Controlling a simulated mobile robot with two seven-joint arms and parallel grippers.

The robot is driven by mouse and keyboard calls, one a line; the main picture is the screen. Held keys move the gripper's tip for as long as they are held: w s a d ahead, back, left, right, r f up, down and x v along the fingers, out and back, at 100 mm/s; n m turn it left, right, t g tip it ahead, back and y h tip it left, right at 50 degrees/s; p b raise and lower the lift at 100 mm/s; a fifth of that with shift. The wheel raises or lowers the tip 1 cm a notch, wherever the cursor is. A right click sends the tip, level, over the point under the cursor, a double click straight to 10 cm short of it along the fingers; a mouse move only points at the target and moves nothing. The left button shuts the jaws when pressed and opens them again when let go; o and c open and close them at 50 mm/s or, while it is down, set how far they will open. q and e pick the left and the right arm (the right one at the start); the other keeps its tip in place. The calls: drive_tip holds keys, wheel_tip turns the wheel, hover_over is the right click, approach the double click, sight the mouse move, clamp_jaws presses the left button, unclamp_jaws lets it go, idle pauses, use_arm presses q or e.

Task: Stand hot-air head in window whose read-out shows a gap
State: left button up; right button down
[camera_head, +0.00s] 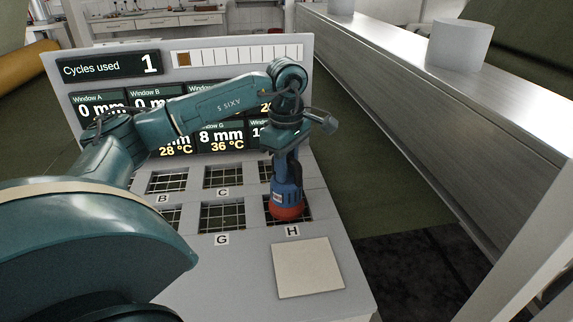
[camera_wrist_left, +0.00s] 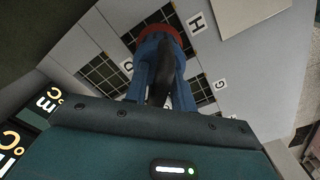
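The hot-air head (camera_head: 287,196) is blue with a red lower end. It is upright at window H (camera_head: 305,207), its red end over the grid; I cannot tell whether it touches. My left gripper (camera_head: 286,160) is at its top and appears shut on it. In the left wrist view the head (camera_wrist_left: 160,62) has its red end between labels D and H. The read-out board (camera_head: 220,138) shows 0 mm for Windows A and B, and 8 mm, 36 °C for G. H's read-out begins with 1; my arm hides the rest and parts of others. My right gripper is not in view.
Other grid windows, including B (camera_head: 167,181), C (camera_head: 223,173) and G (camera_head: 222,217), lie beside H. A pale square pad (camera_head: 307,267) lies in front of H. The counter (camera_head: 204,62) reads Cycles used 1. A grey ledge with white cylinders (camera_head: 460,45) runs along the right.

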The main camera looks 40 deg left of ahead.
use_arm(q)
drive_tip(key=shift+o, duration=1.1)
drive_tip(key=shift+r, duration=0.55)
wheel_tip(320, 180, up, 10)
drive_tip(key=shift+r+p, duration=0.1)
drive_tip(key=shift+p, duration=0.8)
drive_tip(key=shift+r, duration=0.5)
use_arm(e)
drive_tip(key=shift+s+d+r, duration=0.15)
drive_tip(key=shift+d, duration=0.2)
